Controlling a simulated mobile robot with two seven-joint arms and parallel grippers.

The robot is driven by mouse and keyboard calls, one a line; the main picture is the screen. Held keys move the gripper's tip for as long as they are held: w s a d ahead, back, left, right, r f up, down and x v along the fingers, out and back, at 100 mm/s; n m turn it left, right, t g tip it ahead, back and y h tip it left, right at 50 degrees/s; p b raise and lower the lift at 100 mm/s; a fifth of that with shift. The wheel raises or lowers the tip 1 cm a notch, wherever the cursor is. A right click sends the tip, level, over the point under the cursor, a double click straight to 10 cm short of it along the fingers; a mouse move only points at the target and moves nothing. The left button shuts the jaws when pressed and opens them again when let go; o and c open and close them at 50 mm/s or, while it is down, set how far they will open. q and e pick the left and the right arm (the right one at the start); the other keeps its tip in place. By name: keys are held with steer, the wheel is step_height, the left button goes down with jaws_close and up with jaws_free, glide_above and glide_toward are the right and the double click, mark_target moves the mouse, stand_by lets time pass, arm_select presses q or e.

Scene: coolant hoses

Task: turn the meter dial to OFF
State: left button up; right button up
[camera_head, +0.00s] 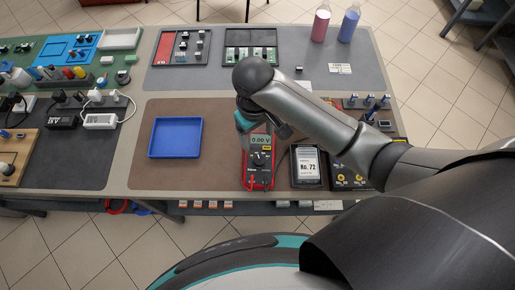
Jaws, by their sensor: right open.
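The red and dark multimeter (249,178) lies on the brown mat (220,175) near the table's front edge. Its lit display reads 0.00 V. The round dial (259,159) sits below the display; its exact pointer setting is too small to read. My right gripper (266,129) is open above the top end of the meter, just beyond the display, and looks empty. My right arm hides part of the gripper and the mat to the right. My left gripper is not in view.
A blue tray (175,138) lies left of the meter. Pink (320,25) and blue (348,25) bottles stand at the back.

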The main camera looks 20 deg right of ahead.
steer(key=b, duration=0.1)
glide_toward(260, 160)
steer(key=shift+s+f, duration=0.1)
steer(key=shift+s, duration=0.05)
steer(key=f, duration=0.3)
steer(key=f+b, duration=0.1)
steer(key=f, duration=0.3)
steer(key=shift+d+b, duration=0.2)
steer(key=shift+b, duration=0.1)
steer(key=shift+f, duration=0.65)
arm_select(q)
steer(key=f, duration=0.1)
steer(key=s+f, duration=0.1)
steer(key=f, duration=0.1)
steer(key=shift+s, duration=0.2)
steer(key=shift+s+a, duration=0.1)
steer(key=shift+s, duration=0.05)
arm_select(e)
steer(key=shift+c, duration=0.9)
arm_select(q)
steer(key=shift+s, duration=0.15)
arm_select(e)
jaws_close()
